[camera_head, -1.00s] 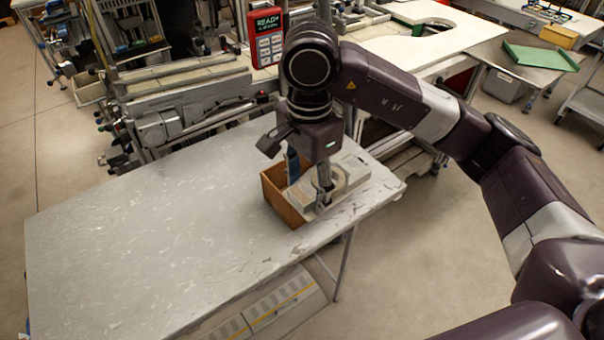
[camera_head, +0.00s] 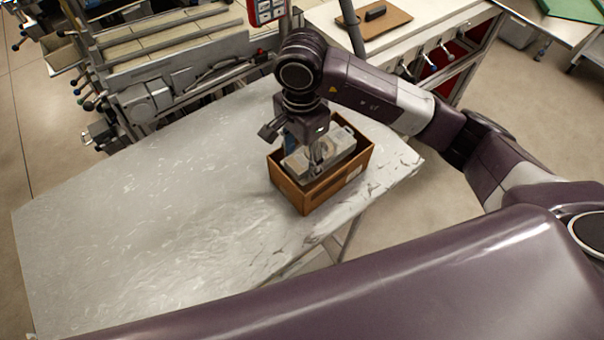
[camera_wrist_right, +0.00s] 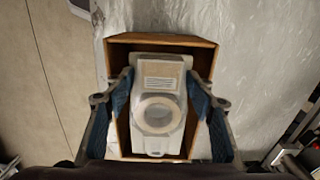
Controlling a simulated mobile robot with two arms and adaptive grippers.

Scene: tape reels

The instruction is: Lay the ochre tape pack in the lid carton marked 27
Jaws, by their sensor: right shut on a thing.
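The carton's rim (camera_wrist_right: 160,40) also shows in the wrist view. My left gripper is out of view.
The carton stands near the right end of a pale, scuffed table (camera_head: 150,190), which is bare to the left. Grey machinery (camera_head: 160,90) lies behind it. A white bench (camera_head: 430,30) with a brown board (camera_head: 375,20) stands at the back right.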

